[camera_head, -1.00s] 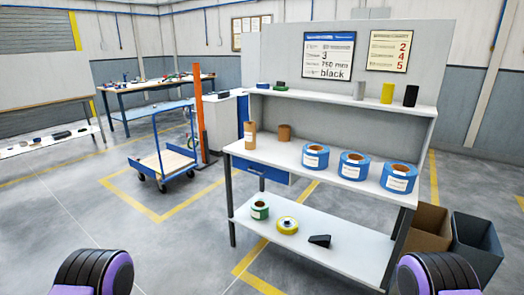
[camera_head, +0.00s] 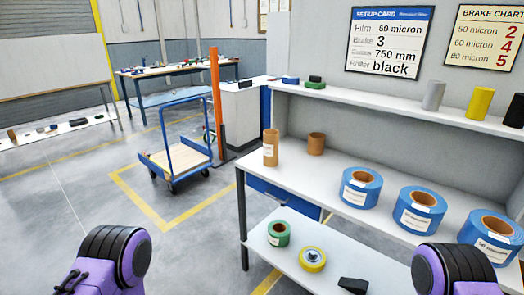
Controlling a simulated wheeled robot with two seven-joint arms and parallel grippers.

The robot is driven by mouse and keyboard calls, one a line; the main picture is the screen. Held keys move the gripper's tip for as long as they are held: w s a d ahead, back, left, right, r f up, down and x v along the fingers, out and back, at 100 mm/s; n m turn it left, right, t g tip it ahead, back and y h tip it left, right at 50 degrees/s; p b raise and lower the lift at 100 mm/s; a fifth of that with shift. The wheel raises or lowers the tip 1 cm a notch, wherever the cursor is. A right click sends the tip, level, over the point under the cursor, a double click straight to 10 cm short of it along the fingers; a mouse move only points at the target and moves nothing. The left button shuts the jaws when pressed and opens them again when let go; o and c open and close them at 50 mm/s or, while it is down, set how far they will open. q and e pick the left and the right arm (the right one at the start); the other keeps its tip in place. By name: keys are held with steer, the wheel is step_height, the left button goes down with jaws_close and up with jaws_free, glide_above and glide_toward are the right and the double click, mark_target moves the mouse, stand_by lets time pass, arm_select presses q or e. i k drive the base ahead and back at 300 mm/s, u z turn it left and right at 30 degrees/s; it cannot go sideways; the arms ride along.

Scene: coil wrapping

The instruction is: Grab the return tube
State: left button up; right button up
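A tall brown cardboard tube (camera_head: 271,152) with a white label stands upright at the left end of the workbench's upper surface. A shorter brown tube (camera_head: 316,144) stands just right of and behind it. The label is too small to read, so I cannot tell from writing which is the return tube. Only black and purple links of my two arms show at the bottom left and bottom right. Both grippers are out of view, and nothing touches the tubes.
Blue film rolls (camera_head: 360,188) stand along the right of the bench (camera_head: 290,168). A green roll (camera_head: 278,233), a yellow roll (camera_head: 312,259) and a black wedge (camera_head: 353,285) are on the lower shelf. A blue cart (camera_head: 175,160) and orange post (camera_head: 216,105) stand left. Floor in front is clear.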

mark_target(270, 136)
steer(key=u, duration=1.4)
steer(key=i, duration=2.65)
steer(key=z, duration=2.7)
